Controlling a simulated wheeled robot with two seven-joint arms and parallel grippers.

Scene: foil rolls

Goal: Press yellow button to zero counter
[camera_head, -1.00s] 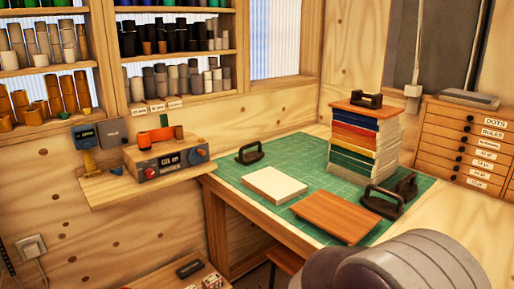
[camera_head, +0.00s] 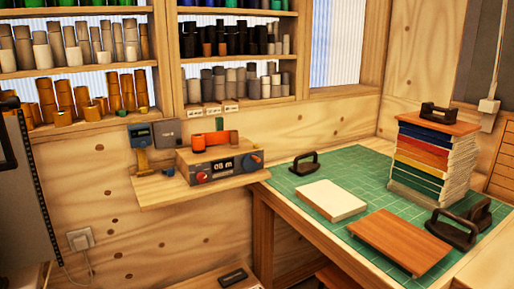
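A grey counter box (camera_head: 222,165) with a lit display stands on a small wooden wall shelf at the centre left. It has a red knob (camera_head: 201,177) on its left and a blue knob (camera_head: 257,162) on its right. An orange roll (camera_head: 208,139) and a small green piece lie on top of it. I cannot make out a yellow button on the box. A small blue wall device (camera_head: 139,132) hangs to its left, with a yellow part (camera_head: 142,159) below it. Neither of my grippers shows in this view.
The green cutting mat (camera_head: 350,166) on the right bench holds a white block (camera_head: 331,200), a wooden board (camera_head: 400,241), black-handled tools and a stack of coloured sheets (camera_head: 432,160). The wooden shelf (camera_head: 165,190) juts from the wall. A grey panel (camera_head: 30,190) stands at the left edge.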

